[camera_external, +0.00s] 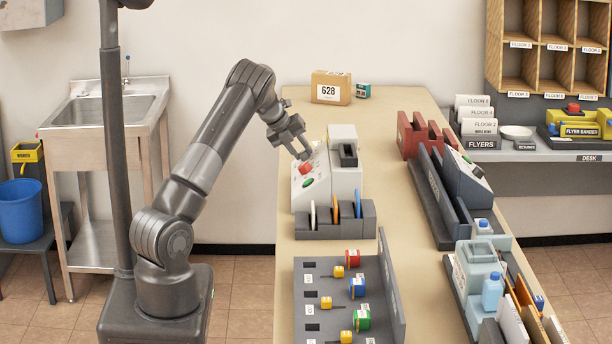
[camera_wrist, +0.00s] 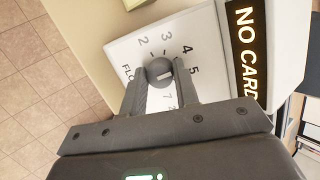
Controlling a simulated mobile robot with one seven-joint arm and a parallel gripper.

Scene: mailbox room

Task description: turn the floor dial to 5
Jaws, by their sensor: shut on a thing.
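The floor dial (camera_wrist: 158,69) is a round dark grey knob on a tilted white panel (camera_wrist: 125,50) in the wrist view. Printed numbers, among them 2, 3, 4, 5 and 7, ring it. A pale mark shows on the knob, but I cannot tell for sure which number it points at. My gripper (camera_wrist: 161,83) is shut on the knob, one finger on each side. In the external view my gripper (camera_external: 303,152) reaches down to the white machine (camera_external: 343,183) on the counter. The knob itself is not clear there.
A dark display (camera_wrist: 245,50) beside the panel reads NO CARD. The machine has a red button (camera_external: 305,168) and a green one (camera_external: 308,182). A grey slotted holder (camera_external: 340,230) stands in front.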

